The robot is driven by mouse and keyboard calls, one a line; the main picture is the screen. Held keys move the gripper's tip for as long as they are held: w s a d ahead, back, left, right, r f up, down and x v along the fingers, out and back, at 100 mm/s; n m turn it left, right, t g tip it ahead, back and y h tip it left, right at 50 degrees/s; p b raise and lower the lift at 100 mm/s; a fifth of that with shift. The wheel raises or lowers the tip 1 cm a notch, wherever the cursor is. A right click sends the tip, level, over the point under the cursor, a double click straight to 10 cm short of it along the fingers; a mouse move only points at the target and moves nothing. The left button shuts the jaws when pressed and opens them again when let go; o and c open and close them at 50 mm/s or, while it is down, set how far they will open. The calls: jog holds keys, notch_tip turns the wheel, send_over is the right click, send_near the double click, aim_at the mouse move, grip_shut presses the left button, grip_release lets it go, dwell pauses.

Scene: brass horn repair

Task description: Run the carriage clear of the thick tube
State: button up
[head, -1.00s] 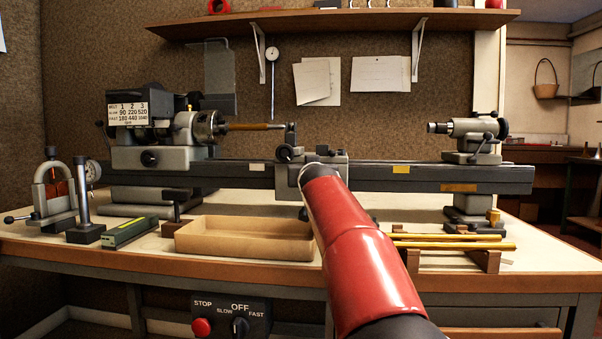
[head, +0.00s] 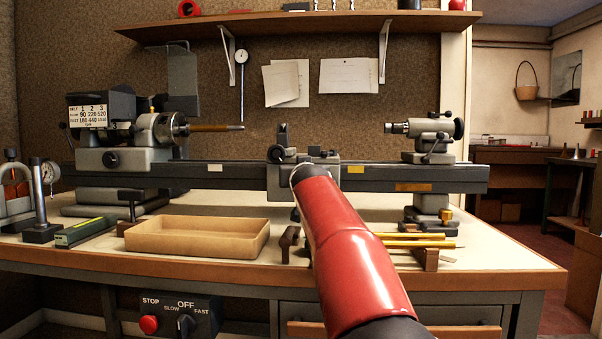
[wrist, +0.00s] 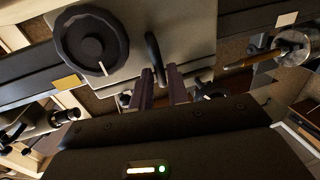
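The thick tube (head: 210,128) is a brownish bar held level in the headstock chuck (head: 172,128), with its thin tip pointing right. It also shows at the upper right of the wrist view (wrist: 255,60). The carriage (head: 277,180) sits on the lathe bed right of the tube's tip, with a clear gap between tip and upright tool post (head: 283,136). My gripper (wrist: 161,88) is at the carriage front, hidden behind my red arm in the head view.
The tailstock (head: 428,138) stands at the bed's right end, with free bed (head: 385,176) between it and the carriage. A cardboard tray (head: 195,240) lies on the bench in front. Brass rods (head: 425,240) rest on wooden supports at the right. A control box (head: 170,315) hangs below.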

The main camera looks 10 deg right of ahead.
jog(key=shift+o, duration=1.4)
jog(key=shift+a, duration=0.1)
jog(key=shift+s, duration=0.1)
jog(key=s+b, duration=0.4)
jog(key=s, duration=0.3)
jog(key=shift+s+a, duration=0.25)
jog(key=shift+a, duration=0.2)
jog(key=shift+s+d+f, duration=0.1)
